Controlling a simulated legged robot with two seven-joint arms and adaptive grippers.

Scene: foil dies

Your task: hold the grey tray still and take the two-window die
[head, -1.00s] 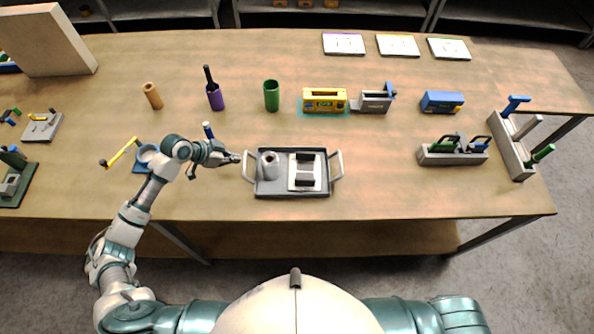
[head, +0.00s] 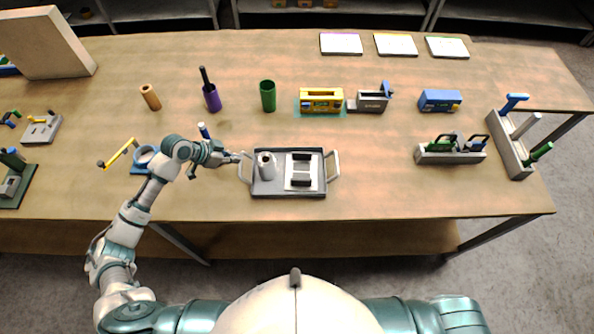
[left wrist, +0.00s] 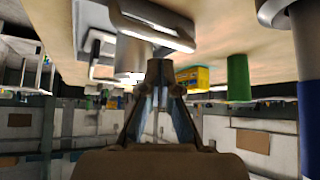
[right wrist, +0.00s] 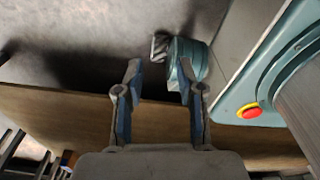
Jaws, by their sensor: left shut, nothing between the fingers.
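The grey tray (head: 262,190) lies near the front edge of the table, with a raised handle at each end. It carries a grey cylinder (head: 267,166) and a white plate with two dark blocks (head: 301,180). My left gripper (head: 238,157) is shut and empty at the tray's left handle (head: 244,169). In the left wrist view its fingertips (left wrist: 160,66) meet just below a pale handle (left wrist: 150,25); contact is unclear. My right gripper (right wrist: 160,75) is open and empty, outside the head view. I cannot tell which piece is the two-window die.
Behind the tray stand a green cup (head: 268,96), a yellow block (head: 321,99), a grey box with a blue lever (head: 371,101) and a blue block (head: 440,100). A grey rack (head: 450,155) is to the right. The table between tray and rack is clear.

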